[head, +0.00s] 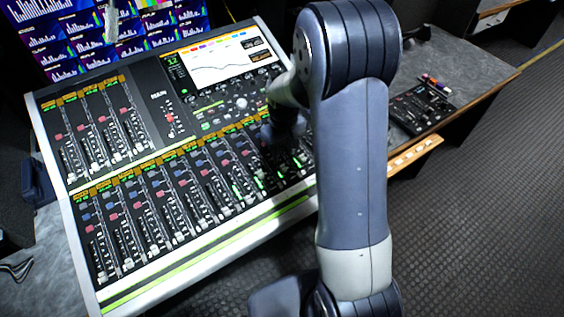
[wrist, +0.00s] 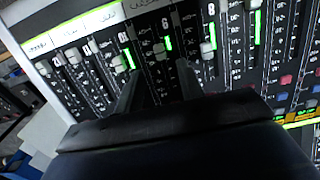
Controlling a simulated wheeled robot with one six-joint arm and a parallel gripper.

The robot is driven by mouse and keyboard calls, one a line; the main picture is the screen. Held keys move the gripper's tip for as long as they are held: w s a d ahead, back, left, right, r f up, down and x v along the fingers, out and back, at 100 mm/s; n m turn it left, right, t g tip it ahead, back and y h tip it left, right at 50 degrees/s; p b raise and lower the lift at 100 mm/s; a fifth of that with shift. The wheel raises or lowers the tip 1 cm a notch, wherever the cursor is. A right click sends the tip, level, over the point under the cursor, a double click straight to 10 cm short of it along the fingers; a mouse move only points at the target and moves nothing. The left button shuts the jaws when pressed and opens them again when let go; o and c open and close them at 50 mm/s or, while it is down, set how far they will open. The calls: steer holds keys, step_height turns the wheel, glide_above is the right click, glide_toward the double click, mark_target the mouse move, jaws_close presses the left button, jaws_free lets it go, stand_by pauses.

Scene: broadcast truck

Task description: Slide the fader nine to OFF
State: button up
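The fader nine (wrist: 160,55) is a pale cap on a dark slot in the wrist view, where the console appears upside down. It sits just beyond my fingertips, beside a lit green strip and below an upside-down 9. My gripper (wrist: 159,67) is open, with one dark finger on each side of this fader's lane. I cannot tell whether either finger touches the cap. No OFF mark is readable. In the head view my arm hides most of the gripper and the faders near it.
The mixing console (head: 205,245) carries several rows of faders. Neighbouring fader caps stand close on both sides: one on the left (wrist: 118,62) and one on the right (wrist: 208,50). The console's screen (head: 222,65) is behind my gripper. A small black control box (head: 422,107) lies on the right desk.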

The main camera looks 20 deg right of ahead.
mark_target(283, 167)
step_height(283, 167, down, 6)
steer(key=shift+f+p, duration=0.25)
steer(key=shift+p, duration=0.1)
steer(key=shift+c, duration=0.3)
jaws_close()
